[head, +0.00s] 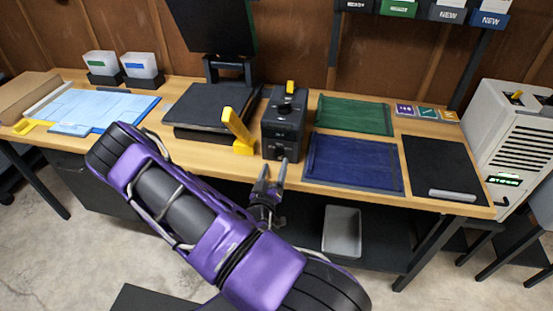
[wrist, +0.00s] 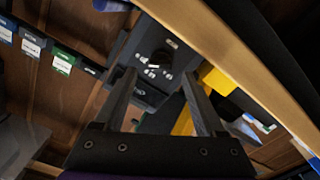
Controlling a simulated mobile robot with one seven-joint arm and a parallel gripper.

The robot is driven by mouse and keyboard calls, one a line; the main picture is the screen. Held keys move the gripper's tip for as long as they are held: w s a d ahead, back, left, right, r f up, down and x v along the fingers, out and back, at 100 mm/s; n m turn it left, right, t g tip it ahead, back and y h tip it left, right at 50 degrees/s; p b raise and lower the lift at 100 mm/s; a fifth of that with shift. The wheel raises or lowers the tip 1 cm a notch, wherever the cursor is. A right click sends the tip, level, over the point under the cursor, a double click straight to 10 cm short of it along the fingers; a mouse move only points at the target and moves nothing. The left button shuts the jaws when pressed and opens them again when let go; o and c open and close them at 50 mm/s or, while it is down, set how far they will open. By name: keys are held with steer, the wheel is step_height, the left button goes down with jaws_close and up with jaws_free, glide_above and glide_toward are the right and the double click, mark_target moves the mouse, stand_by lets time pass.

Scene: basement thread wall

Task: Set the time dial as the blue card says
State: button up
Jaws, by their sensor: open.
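A black control box (head: 282,138) stands at the table's front edge, with a yellow lever and a dark knob on top and a round dial (head: 281,152) low on its front. The wrist view shows a dark dial (wrist: 161,58) with white marks around it, too small to read. I cannot tell which dial is the time dial. My gripper (head: 270,172) is open and empty just in front of the box; its fingers (wrist: 158,82) appear on either side below the dial in the wrist view, apart from it. A blue-striped card (head: 139,65) stands in a holder at back left; its writing is unreadable.
A black press (head: 205,106) with a raised plate and yellow handle (head: 238,128) stands left of the box. A green mat (head: 354,115) and blue mat (head: 353,165) lie to the right. A green-striped card (head: 99,64) stands beside the blue-striped one. A grey bin (head: 342,231) sits below.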

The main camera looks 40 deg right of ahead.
mark_target(277, 157)
steer(key=shift+x, duration=1.75)
jaws_close()
